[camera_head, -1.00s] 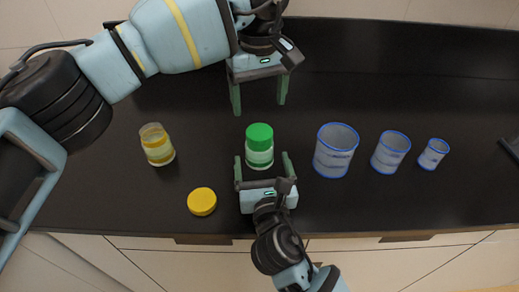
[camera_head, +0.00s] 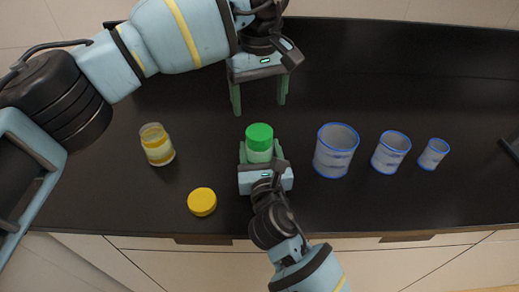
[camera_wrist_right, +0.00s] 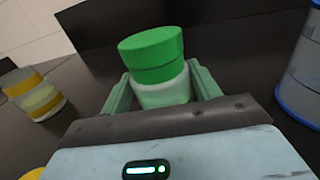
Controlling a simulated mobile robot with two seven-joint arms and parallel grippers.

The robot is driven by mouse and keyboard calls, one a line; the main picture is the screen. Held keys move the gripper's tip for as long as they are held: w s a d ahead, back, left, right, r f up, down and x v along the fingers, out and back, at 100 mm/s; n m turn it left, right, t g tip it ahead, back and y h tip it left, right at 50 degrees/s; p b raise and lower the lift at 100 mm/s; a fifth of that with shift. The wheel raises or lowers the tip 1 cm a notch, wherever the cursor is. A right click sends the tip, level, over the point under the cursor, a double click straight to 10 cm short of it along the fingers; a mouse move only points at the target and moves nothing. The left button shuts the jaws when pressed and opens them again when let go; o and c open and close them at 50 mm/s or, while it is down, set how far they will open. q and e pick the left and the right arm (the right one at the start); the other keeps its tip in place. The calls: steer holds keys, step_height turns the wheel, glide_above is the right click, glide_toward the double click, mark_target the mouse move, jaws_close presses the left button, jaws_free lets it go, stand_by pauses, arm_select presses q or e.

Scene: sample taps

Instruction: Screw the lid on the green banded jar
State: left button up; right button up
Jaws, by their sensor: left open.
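The green banded jar (camera_head: 260,155) stands upright on the dark counter. Its green lid (camera_head: 259,132) rests on top; the right wrist view shows the lid (camera_wrist_right: 151,47) above a second green ring, with the pale jar body (camera_wrist_right: 163,94) below. Whether the thread is engaged cannot be seen. My right gripper (camera_head: 261,150) comes in low from the front, with its fingers closed against both sides of the jar body, below the lid. My left gripper (camera_head: 258,102) is open and empty, pointing toward the front, behind and above the jar.
A yellow banded jar (camera_head: 157,146) without a lid stands at left, and a yellow lid (camera_head: 202,201) lies in front of it. Three blue-rimmed containers, large (camera_head: 335,152), medium (camera_head: 389,154) and small (camera_head: 432,155), stand at right. The front counter edge is close.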

jaws_close()
arm_select(q)
steer(key=n, duration=0.3)
steer(key=shift+n, duration=0.3)
steer(key=n, duration=1.3)
steer(key=shift+n, duration=0.3)
steer(key=n, duration=0.4)
steer(key=shift+n, duration=0.3)
steer(key=n, duration=0.4)
steer(key=shift+n, duration=0.3)
steer(key=n, duration=0.4)
steer(key=shift+n, duration=0.3)
steer(key=n, duration=0.5)
